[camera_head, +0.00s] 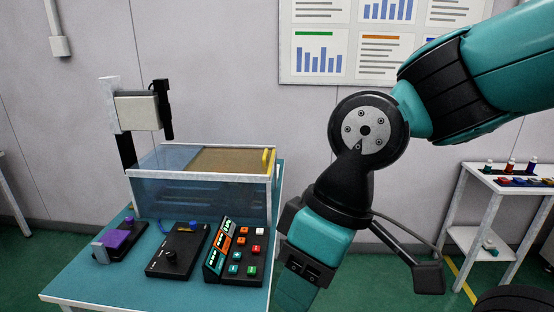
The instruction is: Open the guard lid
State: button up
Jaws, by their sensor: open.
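The guard is a clear, bluish box with white edges (200,177) on the teal table. Its lid (230,160) looks like a flat, amber-brown panel at the top right of the box and appears closed. A yellow handle (268,161) stands at the lid's right end. My arm hangs down from the upper right, to the right of the box and apart from the handle in the picture. Its lower end leaves the bottom edge, so my gripper's fingers are not seen.
A camera-like unit (137,111) on a post stands behind the box's left end. In front are a purple-topped device (117,240), a black knob box (177,250) and a button panel (235,252). A white shelf (500,208) with bottles stands at right.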

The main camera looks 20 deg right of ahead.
aim_at(208, 159)
jog(key=u, duration=0.45)
jog(key=i, duration=1)
jog(key=z, duration=0.65)
